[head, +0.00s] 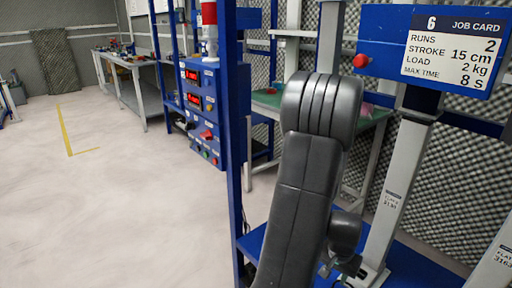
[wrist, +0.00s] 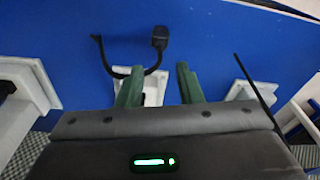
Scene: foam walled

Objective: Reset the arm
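My arm, dark grey, rises through the middle of the head view and bends over at its top. In the wrist view my gripper (wrist: 160,84) shows two green fingers standing apart, so it is open. No held object shows between them; a white post foot (wrist: 152,98) and a black cable (wrist: 115,73) show behind the gap. The fingers point toward a blue surface (wrist: 215,45). In the head view the fingertips are hidden or too small to make out.
A blue job card panel (head: 385,38) with a red button (head: 361,61) stands right. White posts (head: 400,190) rise from a blue base (head: 420,268) beside my arm. A blue control box (head: 203,115) is on the frame left of it. Open floor (head: 110,200) lies left.

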